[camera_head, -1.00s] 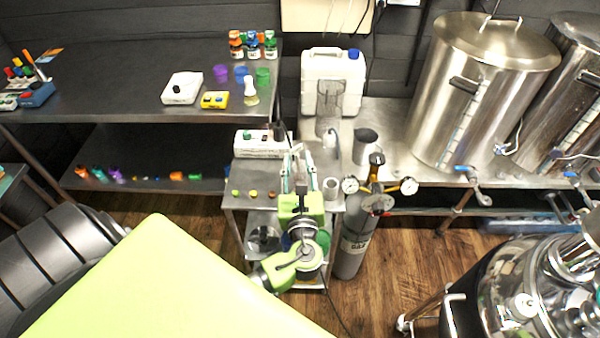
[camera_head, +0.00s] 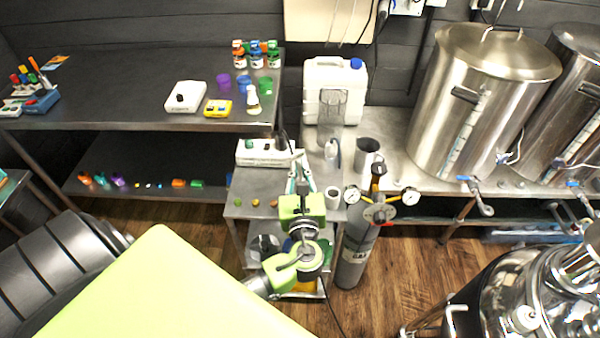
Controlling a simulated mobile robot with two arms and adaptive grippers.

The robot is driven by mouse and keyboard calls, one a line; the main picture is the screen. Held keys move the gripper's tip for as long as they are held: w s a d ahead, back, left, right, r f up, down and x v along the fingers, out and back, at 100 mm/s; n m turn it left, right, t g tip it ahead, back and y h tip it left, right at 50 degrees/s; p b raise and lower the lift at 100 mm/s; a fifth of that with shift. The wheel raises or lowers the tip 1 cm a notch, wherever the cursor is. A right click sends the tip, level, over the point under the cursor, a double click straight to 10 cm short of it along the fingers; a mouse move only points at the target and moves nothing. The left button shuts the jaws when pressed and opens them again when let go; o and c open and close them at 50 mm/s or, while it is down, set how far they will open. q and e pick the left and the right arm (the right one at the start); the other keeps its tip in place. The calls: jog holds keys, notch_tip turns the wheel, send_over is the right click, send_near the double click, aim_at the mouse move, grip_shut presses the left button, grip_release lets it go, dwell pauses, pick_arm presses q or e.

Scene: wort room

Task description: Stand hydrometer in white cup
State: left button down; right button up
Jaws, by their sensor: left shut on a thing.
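My left gripper (camera_head: 301,186) is over the small steel cart, pointing away from me. It is shut on a slim thing, most likely the hydrometer, which is mostly hidden between the fingers, so its tilt is hard to tell. A small white cup (camera_head: 332,195) stands on the cart's top, close to the right of the gripper and apart from it. My right gripper is not in view.
The cart top (camera_head: 240,205) also bears a white device (camera_head: 262,153) and several small coloured pieces. A gas cylinder (camera_head: 355,255) stands right of the cart.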

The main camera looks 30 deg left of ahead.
pick_arm(q)
notch_tip(320, 180, up, 9)
jog(key=shift+f, duration=0.15)
jog(key=shift+p, duration=0.4)
